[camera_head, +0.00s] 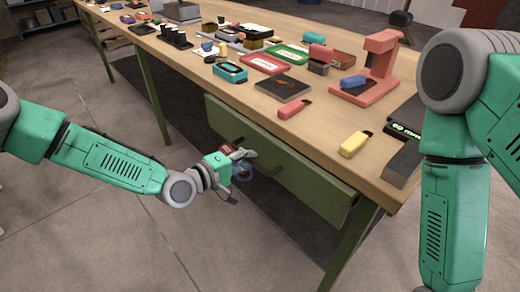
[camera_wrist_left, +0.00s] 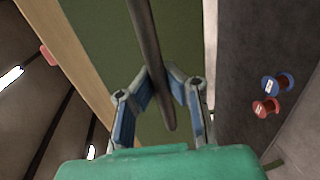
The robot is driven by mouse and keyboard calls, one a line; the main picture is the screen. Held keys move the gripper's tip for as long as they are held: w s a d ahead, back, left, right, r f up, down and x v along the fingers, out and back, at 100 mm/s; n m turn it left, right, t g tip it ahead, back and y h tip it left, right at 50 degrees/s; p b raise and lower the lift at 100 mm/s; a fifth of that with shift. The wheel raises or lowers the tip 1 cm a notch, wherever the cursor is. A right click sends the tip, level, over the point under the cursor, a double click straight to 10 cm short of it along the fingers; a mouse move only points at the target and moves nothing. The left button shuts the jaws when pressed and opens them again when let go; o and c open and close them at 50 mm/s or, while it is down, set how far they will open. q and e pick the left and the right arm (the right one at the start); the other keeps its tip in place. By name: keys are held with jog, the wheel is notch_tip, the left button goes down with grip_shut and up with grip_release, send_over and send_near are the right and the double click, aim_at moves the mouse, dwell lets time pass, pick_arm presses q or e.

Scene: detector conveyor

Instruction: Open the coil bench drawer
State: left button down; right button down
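The coil bench drawer (camera_head: 300,172) has a long green front under the near edge of the wooden bench top. I cannot tell from these views whether it stands out at all. Its dark bar handle (camera_wrist_left: 147,35) runs down the middle of the left wrist view, across the green drawer front (camera_wrist_left: 90,40). My left gripper (camera_head: 246,154) is at the handle, in front of the drawer. In the left wrist view its fingers (camera_wrist_left: 161,72) converge from both sides onto the bar and look shut on it; the bar partly hides the tips. My right gripper is out of view.
The bench top (camera_head: 220,92) carries trays, a red press (camera_head: 380,62), a yellow block (camera_head: 355,144) and a red block (camera_head: 294,108). A green leg (camera_head: 352,240) stands at the near right. A blue spool (camera_wrist_left: 278,84) and a red spool (camera_wrist_left: 266,108) lie beyond the drawer front.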

pick_arm(q)
jog(key=f+p+v, duration=0.1)
jog(key=f+v, duration=0.1)
jog(key=v, duration=1)
jog(key=f+p+v, duration=0.1)
jog(key=f+v, duration=0.2)
jog(key=v, duration=0.9)
jog(key=shift+s+a+f+p, duration=0.2)
jog(key=shift+s+a+p, duration=0.05)
jog(key=shift+a+p, duration=0.1)
jog(key=c, duration=1.6)
grip_release()
jog(key=shift+w, duration=0.1)
jog(key=shift+r, duration=0.1)
jog(key=v, duration=1.2)
jog(key=shift+a, duration=0.1)
